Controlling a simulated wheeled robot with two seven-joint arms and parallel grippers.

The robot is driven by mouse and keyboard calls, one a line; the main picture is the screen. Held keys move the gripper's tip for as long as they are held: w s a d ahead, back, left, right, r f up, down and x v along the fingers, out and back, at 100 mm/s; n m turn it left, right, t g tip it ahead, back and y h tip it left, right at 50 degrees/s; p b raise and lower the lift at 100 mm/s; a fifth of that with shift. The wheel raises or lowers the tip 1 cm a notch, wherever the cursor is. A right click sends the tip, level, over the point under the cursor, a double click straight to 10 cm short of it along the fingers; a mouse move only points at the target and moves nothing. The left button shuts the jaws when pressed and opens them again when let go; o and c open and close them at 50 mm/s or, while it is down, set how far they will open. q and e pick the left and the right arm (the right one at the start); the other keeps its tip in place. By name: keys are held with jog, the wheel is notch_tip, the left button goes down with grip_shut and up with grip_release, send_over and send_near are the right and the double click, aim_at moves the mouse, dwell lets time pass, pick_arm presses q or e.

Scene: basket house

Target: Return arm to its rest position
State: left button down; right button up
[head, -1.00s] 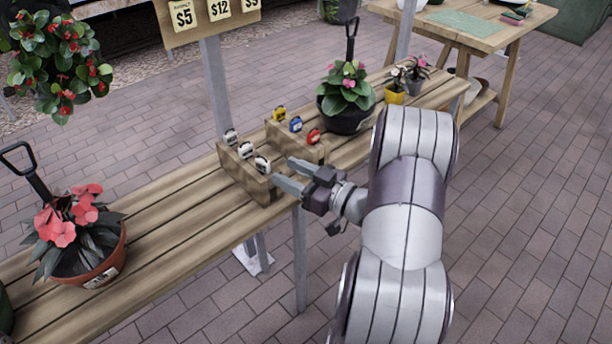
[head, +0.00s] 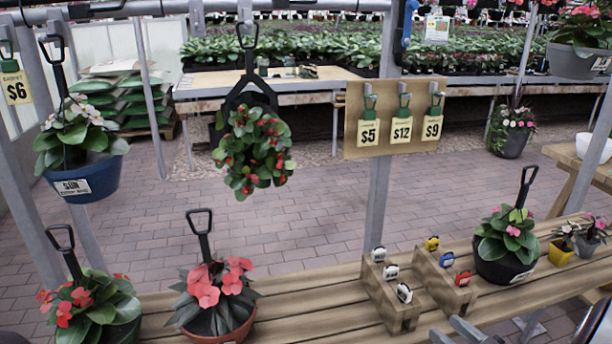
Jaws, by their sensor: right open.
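My right gripper (head: 455,330) shows at the bottom edge, with two grey fingertips apart and nothing seen between them. Its fingers are just in front of the wooden blocks on the bench; the palm is cut off by the frame. A piece of my right arm (head: 597,325) shows in the bottom right corner. My left gripper and left arm are out of view.
The wooden bench (head: 300,306) carries a block (head: 395,315) with white tags, a block (head: 440,288) with coloured tags, and potted plants. A red-flowered plant (head: 250,150) hangs above. A price board (head: 352,100) hangs on a grey post (head: 377,205).

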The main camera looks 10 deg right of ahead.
jog(key=s+d+f+m+g+h, duration=0.4)
jog(key=d+f+m+g+h, duration=0.2)
jog(key=d+f+g+h, duration=0.3)
jog(key=s+a+r+n+g+y+p, duration=0.1)
jog(key=s+a+r+g+y, duration=0.15)
jog(key=a, duration=1.05)
jog(key=s+a+r+n+g+y+p, duration=0.1)
jog(key=a+r+g, duration=0.25)
jog(key=a, duration=0.95)
notch_tip(320, 180, up, 22)
jog(key=p, duration=2.2)
jog(key=shift+s, duration=0.2)
jog(key=shift+d, duration=0.1)
